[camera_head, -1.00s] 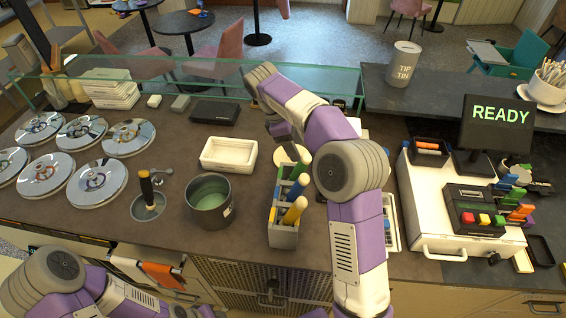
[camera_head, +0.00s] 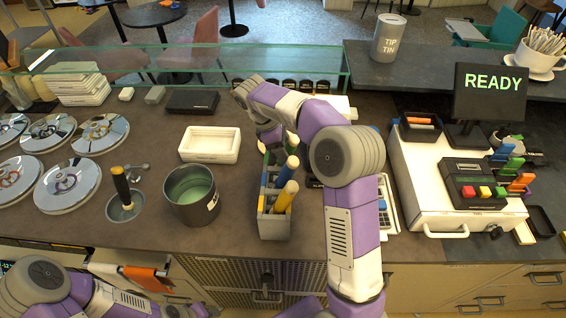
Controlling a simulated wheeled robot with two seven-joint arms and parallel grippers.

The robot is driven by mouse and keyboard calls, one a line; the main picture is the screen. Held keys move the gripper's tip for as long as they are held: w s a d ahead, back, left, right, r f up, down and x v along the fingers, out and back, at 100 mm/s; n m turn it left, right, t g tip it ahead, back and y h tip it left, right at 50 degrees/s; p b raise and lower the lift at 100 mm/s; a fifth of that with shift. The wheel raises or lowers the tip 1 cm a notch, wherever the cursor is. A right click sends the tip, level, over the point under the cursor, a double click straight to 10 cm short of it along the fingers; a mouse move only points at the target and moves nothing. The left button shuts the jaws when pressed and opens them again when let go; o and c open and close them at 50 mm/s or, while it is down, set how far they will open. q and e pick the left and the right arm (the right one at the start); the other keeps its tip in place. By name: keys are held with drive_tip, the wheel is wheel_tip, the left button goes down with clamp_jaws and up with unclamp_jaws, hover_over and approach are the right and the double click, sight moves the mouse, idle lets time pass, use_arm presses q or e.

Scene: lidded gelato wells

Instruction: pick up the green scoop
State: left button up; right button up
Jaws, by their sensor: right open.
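A grey caddy (camera_head: 274,229) stands near the counter's front edge with upright scoop handles in it. A yellow-orange handle (camera_head: 285,197) is at its front and a blue handle (camera_head: 287,173) is behind that. Green shows at the caddy's back (camera_head: 262,147), beside my right gripper, and is mostly hidden. My right gripper (camera_head: 273,148) is open and points down at the back of the caddy, close to the green part. Its fingertips are partly hidden, and I cannot tell whether they touch the green scoop. My left arm shows at lower left, but its gripper is out of view.
Several round metal lids (camera_head: 68,186) lie at left. A white till (camera_head: 430,205) is at right. A glass shelf (camera_head: 200,66) runs behind.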

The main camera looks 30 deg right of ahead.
drive_tip(key=shift+s, duration=0.1)
drive_tip(key=shift+c, duration=0.2)
clamp_jaws()
idle(0.4)
wheel_tip(320, 180, up, 10)
drive_tip(key=shift+f+p, duration=0.2)
drive_tip(key=shift+p, duration=1.05)
wheel_tip(320, 180, up, 6)
drive_tip(key=p, duration=0.6)
drive_tip(key=shift+r+p, duration=0.15)
drive_tip(key=shift+p, duration=0.2)
